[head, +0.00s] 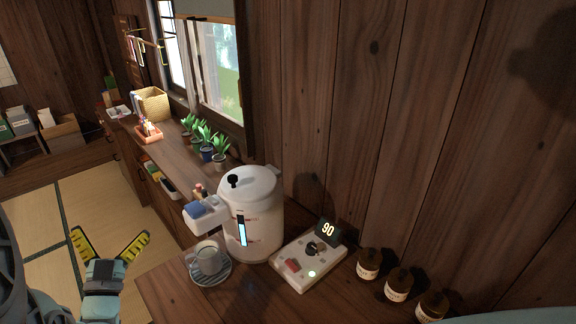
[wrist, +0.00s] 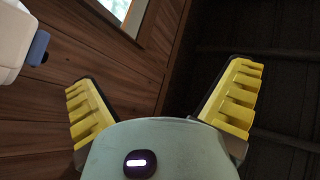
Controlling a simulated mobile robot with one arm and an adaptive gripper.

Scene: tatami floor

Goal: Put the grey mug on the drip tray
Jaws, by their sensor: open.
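A grey mug (head: 207,252) stands upright on the round, slatted drip tray (head: 213,279), under the spout of the white water dispenser (head: 262,215). The mug covers the back part of the tray. My gripper (head: 111,240) is open and empty, left of the mug and tray and apart from them, with its yellow-padded fingers spread wide. The wrist view also shows my gripper (wrist: 160,80) with nothing between its fingers. The mug and tray are not in the wrist view.
A control box (head: 309,262) reading 90 sits right of the dispenser. Several brown jars (head: 398,283) line the wall further right. Potted plants (head: 205,140), a pen tray (head: 149,132) and a basket (head: 152,104) stand on the counter behind. Tatami floor (head: 110,205) lies left.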

